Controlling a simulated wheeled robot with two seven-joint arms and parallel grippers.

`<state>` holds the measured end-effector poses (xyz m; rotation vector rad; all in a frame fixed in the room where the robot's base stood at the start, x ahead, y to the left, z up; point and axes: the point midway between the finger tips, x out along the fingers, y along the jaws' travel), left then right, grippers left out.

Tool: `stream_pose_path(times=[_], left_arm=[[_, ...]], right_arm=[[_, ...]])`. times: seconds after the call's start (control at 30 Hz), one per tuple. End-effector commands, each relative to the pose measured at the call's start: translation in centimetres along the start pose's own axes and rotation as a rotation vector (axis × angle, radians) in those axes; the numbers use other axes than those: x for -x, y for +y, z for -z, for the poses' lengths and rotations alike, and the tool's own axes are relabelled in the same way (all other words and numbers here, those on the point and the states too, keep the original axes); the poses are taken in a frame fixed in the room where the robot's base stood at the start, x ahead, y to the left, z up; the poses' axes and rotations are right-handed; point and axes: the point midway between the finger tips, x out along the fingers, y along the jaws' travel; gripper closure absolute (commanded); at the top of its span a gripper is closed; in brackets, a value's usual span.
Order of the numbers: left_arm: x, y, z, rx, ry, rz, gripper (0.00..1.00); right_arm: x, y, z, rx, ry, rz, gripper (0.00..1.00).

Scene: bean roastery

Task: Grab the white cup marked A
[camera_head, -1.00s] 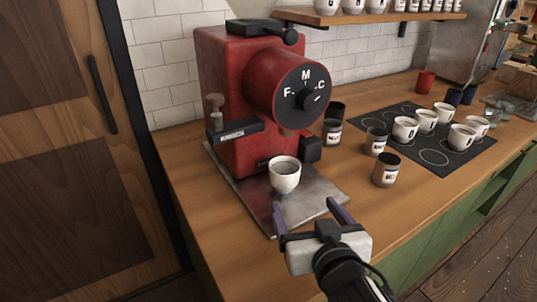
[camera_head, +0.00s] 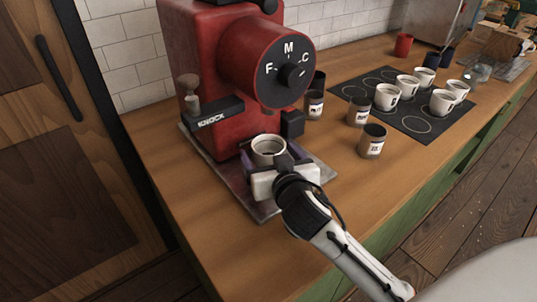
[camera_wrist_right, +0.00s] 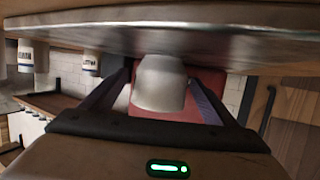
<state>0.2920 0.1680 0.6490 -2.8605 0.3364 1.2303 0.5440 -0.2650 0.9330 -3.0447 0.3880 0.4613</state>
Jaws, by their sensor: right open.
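A white cup (camera_head: 266,146) stands upright on the metal base plate of the red grinder, below its round dial. No letter can be read on it. My right gripper (camera_head: 268,158) is open, with its fingers on either side of this cup. The right wrist view, which looks upside down, shows the cup (camera_wrist_right: 161,84) between the two dark fingers (camera_wrist_right: 160,95). I cannot tell whether they touch it. Several more white cups stand on the dark mat (camera_head: 415,125) at the right, their marks too small to read. My left gripper is not in view.
The red grinder (camera_head: 225,130) rises directly behind the cup. The wooden counter (camera_head: 190,200) is clear at the front left.

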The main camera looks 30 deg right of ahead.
Motion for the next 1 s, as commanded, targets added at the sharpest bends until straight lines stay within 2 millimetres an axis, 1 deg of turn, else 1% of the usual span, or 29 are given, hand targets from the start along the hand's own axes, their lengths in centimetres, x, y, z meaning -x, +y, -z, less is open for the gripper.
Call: stream_pose_path(times=[0.1, 0.27, 0.3, 0.37, 0.6, 0.63, 0.83, 1.0], left_arm=[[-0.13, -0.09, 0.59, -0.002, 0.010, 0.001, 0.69], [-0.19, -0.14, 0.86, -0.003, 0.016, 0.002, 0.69], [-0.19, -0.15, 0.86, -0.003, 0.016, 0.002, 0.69], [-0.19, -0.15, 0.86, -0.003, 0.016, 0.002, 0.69], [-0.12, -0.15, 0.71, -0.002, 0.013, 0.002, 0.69], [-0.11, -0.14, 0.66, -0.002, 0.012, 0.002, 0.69], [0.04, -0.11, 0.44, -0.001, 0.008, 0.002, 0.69], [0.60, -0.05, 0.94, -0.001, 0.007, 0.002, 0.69]], right_arm=[[-0.63, 0.00, 0.01, 0.001, 0.000, 0.000, 0.19], [-0.63, -0.01, -0.04, 0.000, 0.000, 0.000, 0.19], [-0.62, -0.01, -0.03, 0.000, 0.000, 0.000, 0.21], [-0.62, -0.01, -0.03, 0.000, 0.000, 0.000, 0.31], [-0.58, -0.02, 0.08, 0.000, 0.002, 0.001, 0.71], [-0.58, -0.03, 0.08, 0.000, 0.002, 0.001, 0.73], [-0.56, -0.04, 0.13, 0.000, 0.002, 0.001, 0.73], [-0.35, -0.29, 0.76, 0.000, 0.002, 0.006, 0.73]])
